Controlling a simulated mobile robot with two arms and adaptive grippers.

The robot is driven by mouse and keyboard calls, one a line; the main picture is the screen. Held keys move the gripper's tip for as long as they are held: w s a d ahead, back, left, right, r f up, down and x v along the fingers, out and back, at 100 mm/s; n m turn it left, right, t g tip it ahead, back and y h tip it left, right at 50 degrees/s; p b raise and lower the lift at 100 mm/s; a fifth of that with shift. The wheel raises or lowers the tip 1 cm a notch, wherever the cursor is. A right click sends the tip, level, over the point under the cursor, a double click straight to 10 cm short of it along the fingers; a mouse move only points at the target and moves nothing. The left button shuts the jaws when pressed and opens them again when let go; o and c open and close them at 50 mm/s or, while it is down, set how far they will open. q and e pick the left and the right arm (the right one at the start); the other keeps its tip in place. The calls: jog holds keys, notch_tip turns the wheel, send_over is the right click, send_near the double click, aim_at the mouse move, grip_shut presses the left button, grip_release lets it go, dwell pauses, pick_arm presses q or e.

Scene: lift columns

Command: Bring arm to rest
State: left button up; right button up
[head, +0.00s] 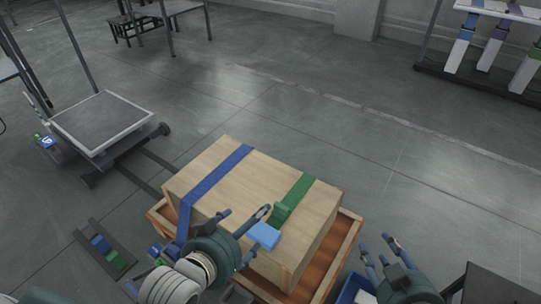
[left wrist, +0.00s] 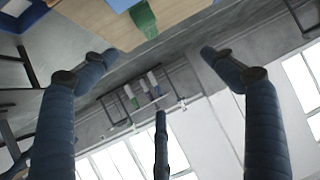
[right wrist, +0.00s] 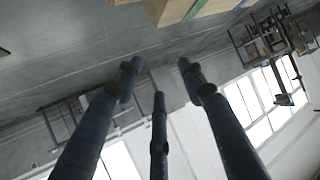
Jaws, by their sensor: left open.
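My left gripper (head: 244,212) is in front of a large wooden crate (head: 235,200), over its near side in the head view. Its fingers are spread and empty, and they also show in the left wrist view (left wrist: 158,62). I cannot tell whether it touches the crate. My right gripper (head: 378,246) is at the lower right, to the right of the crate. Its fingers stand apart with nothing between them, also in the right wrist view (right wrist: 158,72). Most of both arms is out of the head view.
The crate has a blue strap, a green strap and a light blue block (head: 264,236); it sits in an orange-brown tray (head: 347,240). A wheeled cart (head: 102,122) stands left. A rack (head: 480,82) is at upper right. A dark surface (head: 495,285) is at lower right. Floor beyond the crate is clear.

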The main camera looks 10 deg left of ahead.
jog(key=shift+w+r, duration=0.1)
jog(key=shift+r, duration=0.05)
pick_arm(q)
jog(key=s+a+f+g+y+p, duration=0.15)
jog(key=s+f+g+p, duration=0.75)
jog(key=p, duration=1.5)
pick_arm(e)
jog(key=s+d+f+g+h, duration=0.1)
jog(key=s+d+f+g, duration=0.1)
jog(key=s+f+g, duration=0.75)
pick_arm(q)
jog(key=s+a+f+g+p, duration=0.1)
jog(key=s+a+p, duration=0.2)
jog(key=s+p, duration=0.7)
jog(key=s+a+p, duration=0.3)
jog(key=s+p, duration=0.7)
jog(key=s, duration=0.6)
jog(key=shift+a+f+g+y, duration=0.3)
jog(key=shift+f+g+y, duration=0.05)
jog(key=shift+g, duration=0.05)
pick_arm(e)
jog(key=s+d, duration=0.3)
jog(key=s, duration=1)
jog(key=s+d+f+g+h, duration=0.1)
jog(key=s+d, duration=0.2)
jog(key=s, duration=0.9)
jog(key=shift+s+f, duration=0.2)
jog(key=shift+s, duration=0.15)
